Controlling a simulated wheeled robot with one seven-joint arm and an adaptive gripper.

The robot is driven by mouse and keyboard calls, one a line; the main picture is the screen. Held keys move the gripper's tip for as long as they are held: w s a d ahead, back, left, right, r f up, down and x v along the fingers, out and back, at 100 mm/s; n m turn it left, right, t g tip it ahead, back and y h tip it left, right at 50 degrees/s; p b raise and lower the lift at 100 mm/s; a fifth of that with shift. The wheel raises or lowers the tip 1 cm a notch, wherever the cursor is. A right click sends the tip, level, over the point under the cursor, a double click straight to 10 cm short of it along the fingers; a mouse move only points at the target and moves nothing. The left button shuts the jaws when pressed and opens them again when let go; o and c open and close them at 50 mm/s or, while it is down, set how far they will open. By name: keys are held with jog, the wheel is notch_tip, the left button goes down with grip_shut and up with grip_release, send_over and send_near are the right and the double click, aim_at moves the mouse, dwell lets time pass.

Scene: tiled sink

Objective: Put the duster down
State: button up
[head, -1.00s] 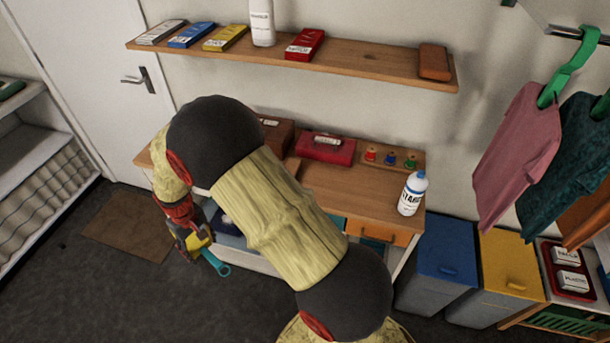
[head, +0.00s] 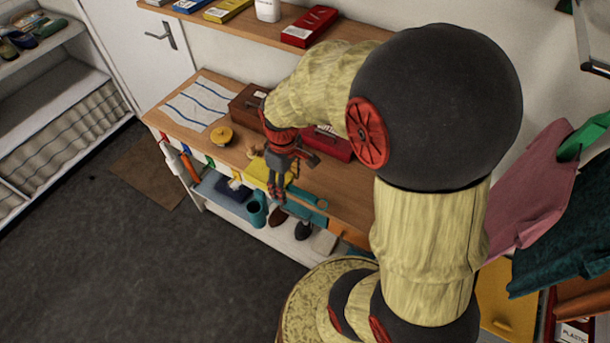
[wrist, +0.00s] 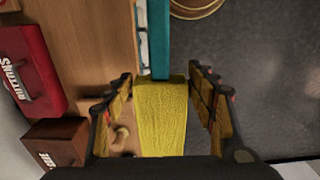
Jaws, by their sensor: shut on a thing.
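The duster has a yellow head (head: 257,174) and a teal handle (head: 308,203). My gripper (head: 277,192) is shut on it, with the fingers across the yellow part in the head view. In the wrist view the yellow head (wrist: 160,125) lies between the fingers of my gripper (wrist: 162,85), and the teal handle (wrist: 155,40) points away. The duster is at the front edge of the wooden worktop (head: 345,200); the gap beneath it cannot be told. The fingers hide part of it in the head view.
A red box (wrist: 30,70) and a brown box (wrist: 58,142) stand behind my gripper on the worktop. A lower shelf (head: 235,208) holds shoes and a teal cup. Open floor (head: 170,270) lies in front.

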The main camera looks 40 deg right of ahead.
jog(key=d+f+b, duration=0.2)
jog(key=d+f, duration=0.2)
jog(key=d, duration=0.6)
send_over(320, 186)
jog(key=f, duration=0.5)
jog(key=shift+a, duration=0.35)
jog(key=shift+w+d+f+b, duration=0.1)
jog(key=shift+d+f+b, duration=0.05)
jog(key=shift+b, duration=0.15)
jog(key=shift+d+f+b, duration=0.2)
jog(key=shift+f+b, duration=0.15)
jog(key=shift+f, duration=1.4)
jog(key=shift+f, duration=0.2)
jog(key=o, duration=0.9)
jog(key=shift+o, duration=0.5)
jog(key=shift+r, duration=0.15)
